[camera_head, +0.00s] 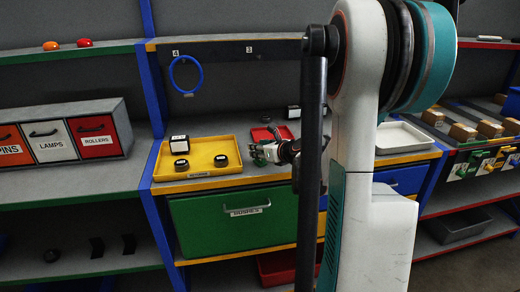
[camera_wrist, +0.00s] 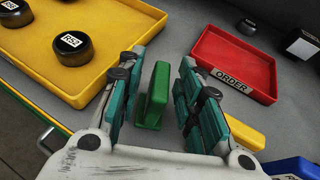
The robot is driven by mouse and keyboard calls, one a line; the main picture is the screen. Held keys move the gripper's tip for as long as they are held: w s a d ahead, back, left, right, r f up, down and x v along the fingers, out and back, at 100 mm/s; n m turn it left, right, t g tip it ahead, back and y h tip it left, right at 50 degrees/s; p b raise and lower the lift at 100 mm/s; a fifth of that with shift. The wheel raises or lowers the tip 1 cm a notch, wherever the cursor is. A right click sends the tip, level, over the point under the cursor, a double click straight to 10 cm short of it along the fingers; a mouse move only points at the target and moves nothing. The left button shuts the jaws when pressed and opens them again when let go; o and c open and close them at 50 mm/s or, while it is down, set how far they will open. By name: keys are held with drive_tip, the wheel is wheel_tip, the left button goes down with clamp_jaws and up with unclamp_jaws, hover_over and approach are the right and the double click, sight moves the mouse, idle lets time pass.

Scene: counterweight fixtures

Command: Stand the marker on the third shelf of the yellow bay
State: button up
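A small upright green piece (camera_wrist: 153,97) stands on the grey shelf between my gripper's (camera_wrist: 162,64) teal-padded fingers in the wrist view. The fingers are apart, with a gap on both sides of it. It may be the marker; no label on it shows. In the head view my gripper (camera_head: 264,153) is over the middle shelf (camera_head: 232,148) of the yellow-edged bay, right of the yellow tray. This bay also shows an upper yellow-edged shelf (camera_head: 225,39) and a lower one, partly hidden by my arm.
A yellow tray (camera_head: 209,171) with black-topped items is left of my gripper. A red tray labelled ORDER (camera_wrist: 225,82) is on its right. A yellow piece (camera_wrist: 243,132) and a blue piece (camera_wrist: 293,168) lie nearby. A blue ring (camera_head: 186,74) hangs below label 4. A green drawer (camera_head: 236,229) is below.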

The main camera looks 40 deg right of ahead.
drive_tip(key=shift+r, duration=0.25)
drive_tip(key=p+v, duration=0.3)
drive_tip(key=v, duration=0.9)
drive_tip(key=shift+p, duration=0.4)
drive_tip(key=shift+a+f, duration=0.1)
